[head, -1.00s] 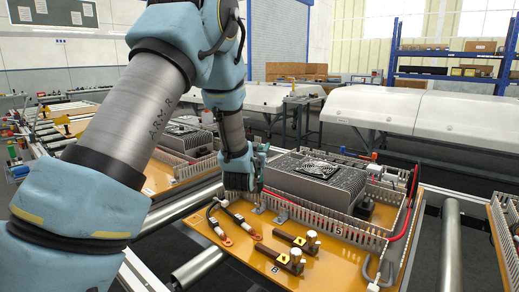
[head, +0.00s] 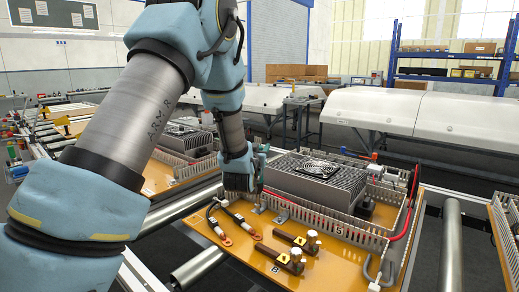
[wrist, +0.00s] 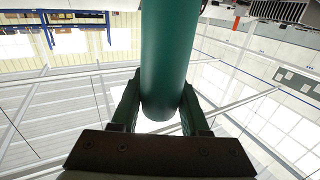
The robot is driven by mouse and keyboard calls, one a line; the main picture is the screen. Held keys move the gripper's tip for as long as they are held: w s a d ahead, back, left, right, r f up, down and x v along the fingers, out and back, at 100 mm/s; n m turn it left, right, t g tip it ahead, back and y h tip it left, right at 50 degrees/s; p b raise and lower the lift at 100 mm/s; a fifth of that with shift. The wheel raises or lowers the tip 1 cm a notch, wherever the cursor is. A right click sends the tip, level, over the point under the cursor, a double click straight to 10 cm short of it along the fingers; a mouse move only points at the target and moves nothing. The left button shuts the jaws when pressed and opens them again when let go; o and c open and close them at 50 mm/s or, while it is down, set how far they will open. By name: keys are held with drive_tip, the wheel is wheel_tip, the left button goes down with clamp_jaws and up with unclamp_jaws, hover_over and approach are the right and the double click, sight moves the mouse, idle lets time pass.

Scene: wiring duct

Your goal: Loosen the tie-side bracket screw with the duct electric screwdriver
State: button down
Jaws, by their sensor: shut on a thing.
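My gripper (wrist: 160,105) is shut on the green cylindrical body of the electric screwdriver (wrist: 170,50) in the wrist view. In the head view, my gripper (head: 240,178) is over the left end of the orange board (head: 235,255), by the duct's left corner. A strip of the teal screwdriver (head: 262,160) shows just right of it. The screwdriver's tip is hidden or too small to make out. Small grey metal brackets (head: 281,218) sit at the duct's front wall, just right of and below my gripper. Their screws are too small to tell apart.
Black cables with red lugs (head: 225,240) and brass terminals (head: 312,241) lie in front. A red cable (head: 405,222) loops at the right. A metal roller (head: 451,245) stands beyond the board's right edge.

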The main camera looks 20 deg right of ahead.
drive_tip(key=shift+f+b, duration=0.5)
drive_tip(key=shift+b, duration=0.05)
drive_tip(key=shift+s+a+f+b, duration=0.15)
drive_tip(key=shift+f+b, duration=0.15)
drive_tip(key=shift+b, duration=0.2)
idle(1.2)
drive_tip(key=shift+r, duration=0.2)
idle(0.5)
wheel_tip(320, 180, up, 6)
drive_tip(key=p, duration=0.2)
drive_tip(key=shift+r, duration=0.25)
idle(1.1)
